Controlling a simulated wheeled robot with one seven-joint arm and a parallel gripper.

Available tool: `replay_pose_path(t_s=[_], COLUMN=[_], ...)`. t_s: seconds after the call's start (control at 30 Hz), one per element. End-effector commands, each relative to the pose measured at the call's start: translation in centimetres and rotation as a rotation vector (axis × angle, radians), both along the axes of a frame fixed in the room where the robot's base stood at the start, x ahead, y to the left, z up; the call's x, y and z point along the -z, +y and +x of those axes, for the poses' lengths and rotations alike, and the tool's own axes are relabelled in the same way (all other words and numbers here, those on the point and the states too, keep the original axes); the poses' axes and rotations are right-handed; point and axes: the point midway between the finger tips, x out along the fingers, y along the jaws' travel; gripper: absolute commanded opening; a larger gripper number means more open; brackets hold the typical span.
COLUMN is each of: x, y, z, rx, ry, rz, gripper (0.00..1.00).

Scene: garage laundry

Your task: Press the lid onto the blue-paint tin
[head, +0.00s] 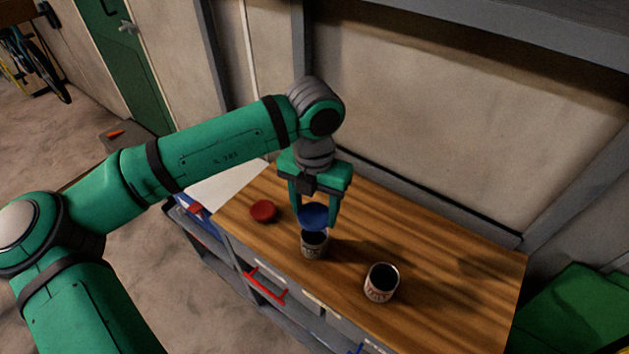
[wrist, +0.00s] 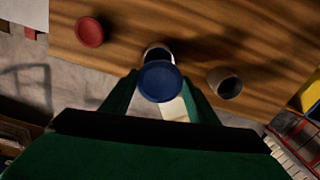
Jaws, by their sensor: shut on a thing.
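My gripper (head: 314,212) is shut on a round blue lid (head: 313,216), which also shows between the fingers in the wrist view (wrist: 159,81). The lid is held above an open tin (head: 314,246) on the wooden bench and hides part of its mouth in both views. A second open tin (head: 382,283) with a dark inside and a reddish label stands to the right and nearer the front edge. In the wrist view that tin (wrist: 225,84) is right of the lid. I cannot tell each tin's paint colour from its dark inside.
A red lid (head: 263,211) lies flat on the bench (head: 450,270), left of the held lid. A white sheet (head: 226,186) is at the bench's left end. Drawers with a red handle (head: 265,286) are below the front edge. The bench's right part is clear.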

Motion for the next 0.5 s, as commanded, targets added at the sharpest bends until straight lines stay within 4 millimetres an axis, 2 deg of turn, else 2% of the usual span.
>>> replay_pose_path(t_s=[0.27, 0.5], x=[0.7, 2.7], y=[-0.1, -0.1], z=[0.0, 0.0], rx=[0.001, 0.001], ry=[0.000, 0.000], rz=[-0.001, 0.001], gripper=[0.33, 0.33])
